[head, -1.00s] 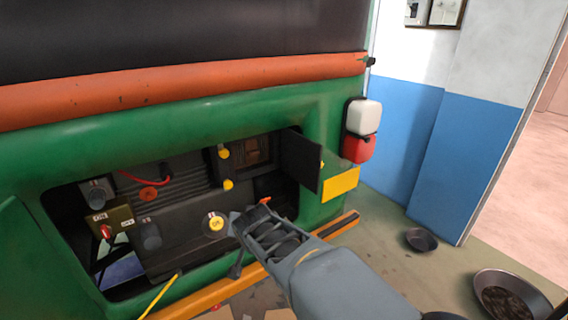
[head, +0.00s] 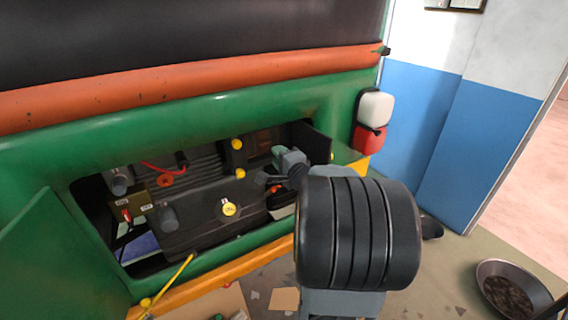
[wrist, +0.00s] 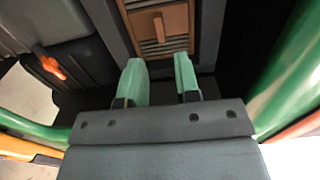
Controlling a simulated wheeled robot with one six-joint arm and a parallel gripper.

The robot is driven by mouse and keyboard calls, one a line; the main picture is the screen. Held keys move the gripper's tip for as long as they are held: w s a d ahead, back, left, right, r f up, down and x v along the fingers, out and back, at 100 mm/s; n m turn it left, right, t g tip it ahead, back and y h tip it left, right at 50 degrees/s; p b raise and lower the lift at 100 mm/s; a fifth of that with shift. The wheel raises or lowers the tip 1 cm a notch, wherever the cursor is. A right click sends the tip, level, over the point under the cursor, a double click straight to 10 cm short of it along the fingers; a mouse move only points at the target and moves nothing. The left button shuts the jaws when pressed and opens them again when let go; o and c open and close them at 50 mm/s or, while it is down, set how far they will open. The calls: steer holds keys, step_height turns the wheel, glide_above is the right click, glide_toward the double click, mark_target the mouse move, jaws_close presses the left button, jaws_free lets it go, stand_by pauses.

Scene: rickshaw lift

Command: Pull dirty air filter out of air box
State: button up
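The dirty air filter (wrist: 170,44) is a brown slatted block with a raised tab, set inside the dark grey air box (wrist: 108,22) in the wrist view. In the head view the filter (head: 264,139) shows partly, left of the open dark door (head: 319,143). My gripper (wrist: 159,64) points at the filter with its two green fingers apart. The fingertips sit just below the tab in the wrist view, one to each side, with nothing between them. In the head view my gripper (head: 281,153) reaches into the engine bay, and my arm hides part of the bay's right side.
Yellow knobs (head: 237,172) stand left of the air box. An orange part (wrist: 53,67) lies left of my gripper in the wrist view. The green body edge (wrist: 292,65) is close on the right. A yellow-orange bumper (head: 205,280) runs below the bay.

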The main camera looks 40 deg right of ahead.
mark_target(267, 144)
steer(key=shift+w+d, duration=0.15)
steer(key=shift+w, duration=1)
steer(key=shift+w+d, duration=0.2)
steer(key=shift+w, duration=1)
steer(key=shift+w+d, duration=0.15)
steer(key=shift+w, duration=1)
jaws_close()
